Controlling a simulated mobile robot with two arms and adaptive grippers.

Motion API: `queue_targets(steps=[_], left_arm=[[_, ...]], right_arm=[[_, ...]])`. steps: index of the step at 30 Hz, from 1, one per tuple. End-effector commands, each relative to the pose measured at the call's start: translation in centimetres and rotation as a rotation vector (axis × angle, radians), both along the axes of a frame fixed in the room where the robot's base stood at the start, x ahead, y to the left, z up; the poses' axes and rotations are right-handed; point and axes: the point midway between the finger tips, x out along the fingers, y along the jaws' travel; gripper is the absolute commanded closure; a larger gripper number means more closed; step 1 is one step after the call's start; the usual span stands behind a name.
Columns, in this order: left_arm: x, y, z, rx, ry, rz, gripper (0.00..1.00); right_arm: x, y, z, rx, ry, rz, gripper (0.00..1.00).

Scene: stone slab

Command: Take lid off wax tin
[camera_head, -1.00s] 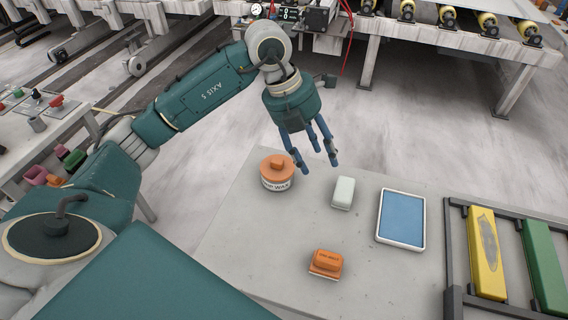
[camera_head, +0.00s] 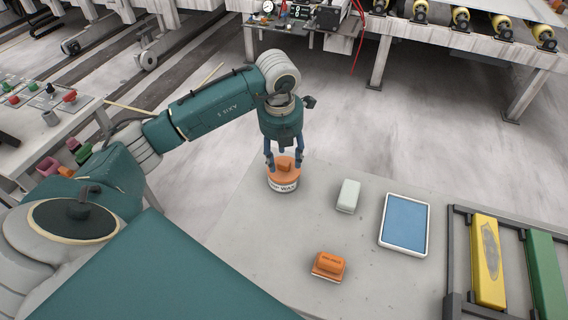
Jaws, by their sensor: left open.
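The wax tin (camera_head: 283,184) stands upright at the far left of the stone slab (camera_head: 270,235). It has a white labelled body and an orange lid (camera_head: 287,173) with a raised knob, seated on top. My left gripper (camera_head: 284,162) is right above the tin, pointing down, with its blue fingers open around the lid's knob. I cannot tell whether the fingers touch the lid. My right gripper is not in view.
A pale block (camera_head: 348,196), an orange block (camera_head: 328,266) and a blue-topped tray (camera_head: 405,222) lie to the right of the tin. A dark rack with a yellow bar (camera_head: 487,260) and a green bar (camera_head: 544,275) is at the right. Bare slab lies between them.

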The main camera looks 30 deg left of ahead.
Motion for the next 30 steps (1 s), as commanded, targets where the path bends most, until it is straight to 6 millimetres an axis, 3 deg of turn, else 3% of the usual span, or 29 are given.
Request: queue_targets(steps=[4,11,18,30], left_arm=[[0.1,0.1,-1.3,0.001,0.001,0.002,0.52],[0.2,0.1,-1.5,0.001,-0.002,0.001,0.52],[0.2,0.1,-1.5,0.001,-0.002,0.001,0.96],[0.2,0.1,-1.3,0.001,-0.002,0.001,0.96]], right_arm=[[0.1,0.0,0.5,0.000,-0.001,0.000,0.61],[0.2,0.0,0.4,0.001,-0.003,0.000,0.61],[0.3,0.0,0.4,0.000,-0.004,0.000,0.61],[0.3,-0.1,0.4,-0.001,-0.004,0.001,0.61]])
